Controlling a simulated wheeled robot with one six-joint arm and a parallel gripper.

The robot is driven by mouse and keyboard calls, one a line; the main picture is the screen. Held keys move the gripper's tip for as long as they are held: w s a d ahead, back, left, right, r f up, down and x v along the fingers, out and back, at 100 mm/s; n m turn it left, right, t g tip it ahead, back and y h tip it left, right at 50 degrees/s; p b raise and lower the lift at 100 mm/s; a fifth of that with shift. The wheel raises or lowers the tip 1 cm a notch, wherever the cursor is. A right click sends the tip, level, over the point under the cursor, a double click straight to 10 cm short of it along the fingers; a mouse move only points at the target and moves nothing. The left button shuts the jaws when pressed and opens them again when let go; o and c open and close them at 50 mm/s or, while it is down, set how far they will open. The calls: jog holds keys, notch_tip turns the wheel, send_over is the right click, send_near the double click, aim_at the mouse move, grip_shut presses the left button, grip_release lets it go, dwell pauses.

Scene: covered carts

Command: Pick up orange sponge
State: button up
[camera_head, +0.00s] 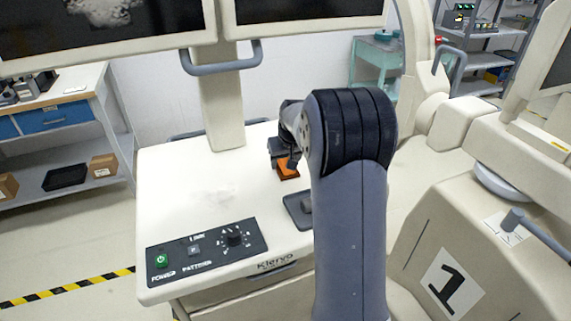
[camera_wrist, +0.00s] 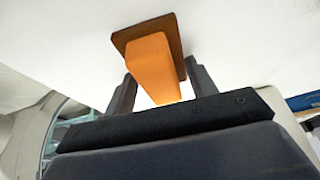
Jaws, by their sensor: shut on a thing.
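The orange sponge (camera_head: 288,168) is at my gripper (camera_head: 287,160), over the white top of the cart, behind its control panel. In the wrist view the sponge (camera_wrist: 154,66) is an orange block with a brown, wider base plate. It sits between the two dark fingers of my gripper (camera_wrist: 155,85), which are shut on it. I cannot tell whether the sponge touches the cart top. My arm hides part of the cart's right side in the head view.
The white cart top (camera_head: 185,185) has a control panel (camera_head: 207,252) at its front and a dark tray (camera_head: 298,210) near my arm. A monitor column (camera_head: 222,100) rises at the back. A large cream machine marked 1 (camera_head: 450,240) stands at the right. The left of the top is clear.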

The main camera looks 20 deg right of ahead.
jog(key=shift+r, duration=0.1)
notch_tip(320, 180, up, 10)
jog(key=shift+f, duration=0.1)
dwell(0.3)
jog(key=o, duration=0.4)
jog(key=shift+c, duration=1.4)
jog(key=shift+a, duration=0.1)
